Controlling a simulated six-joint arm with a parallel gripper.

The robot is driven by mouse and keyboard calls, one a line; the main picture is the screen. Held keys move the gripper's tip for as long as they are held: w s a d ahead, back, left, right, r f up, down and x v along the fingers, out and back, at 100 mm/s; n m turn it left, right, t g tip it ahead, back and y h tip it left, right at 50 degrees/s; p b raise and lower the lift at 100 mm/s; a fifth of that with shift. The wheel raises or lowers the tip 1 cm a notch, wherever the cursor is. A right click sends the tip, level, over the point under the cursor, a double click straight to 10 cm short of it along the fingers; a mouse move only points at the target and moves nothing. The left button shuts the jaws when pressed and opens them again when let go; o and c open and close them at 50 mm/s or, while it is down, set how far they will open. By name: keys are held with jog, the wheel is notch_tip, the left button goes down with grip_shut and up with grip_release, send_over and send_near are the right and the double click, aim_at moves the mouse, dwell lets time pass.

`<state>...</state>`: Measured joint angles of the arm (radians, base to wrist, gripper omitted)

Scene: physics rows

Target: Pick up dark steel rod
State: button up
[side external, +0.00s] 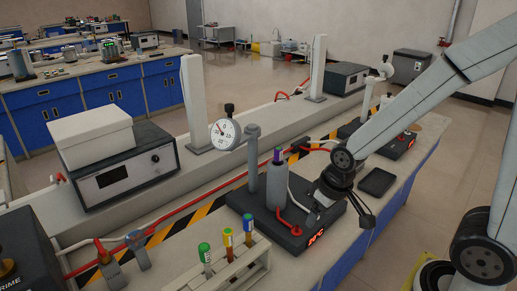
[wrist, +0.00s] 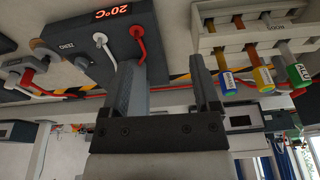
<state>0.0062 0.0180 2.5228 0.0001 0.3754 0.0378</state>
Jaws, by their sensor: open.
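I cannot pick out a bare dark steel rod with certainty. In the side view, a purple-banded cap (side external: 279,155) stands on top of a grey cylinder (side external: 277,186) on the black heater unit (side external: 240,199); any rod inside is hidden. My gripper (side external: 343,212) is open, to the right of the cylinder and low over the unit's right end. In the wrist view, my gripper (wrist: 165,62) shows its two fingers apart with nothing clearly held. The heater unit (wrist: 75,50) with its red 20°C display shows upside down beyond them.
A pale rack (side external: 240,262) holds rods with green, yellow and blue caps; it also shows in the wrist view (wrist: 222,40). A grey post (side external: 253,165) stands left of the cylinder. A dial gauge (side external: 225,133) is behind. A dark tray (side external: 377,181) lies right of my gripper.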

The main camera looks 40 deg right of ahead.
jog(key=w+d+r+m+g, duration=0.1)
jog(key=w+d+r+m, duration=0.1)
jog(key=w+m, duration=0.35)
jog(key=w+d+r+m, duration=0.2)
jog(key=w+r, duration=0.1)
jog(key=w, duration=0.5)
notch_tip(320, 180, up, 3)
jog(key=m+g, duration=0.1)
jog(key=m, duration=0.6)
send_over(278, 148)
jog(key=shift+s+a+r, duration=0.15)
jog(key=shift+s+a, duration=0.25)
jog(key=shift+w+d+r+m+g, duration=0.2)
jog(key=shift+w+d+m+g, duration=0.15)
jog(key=shift+m, duration=0.2)
jog(key=shift+f, duration=0.1)
jog(key=shift+f, duration=3.85)
jog(key=shift+r, duration=0.1)
grip_shut()
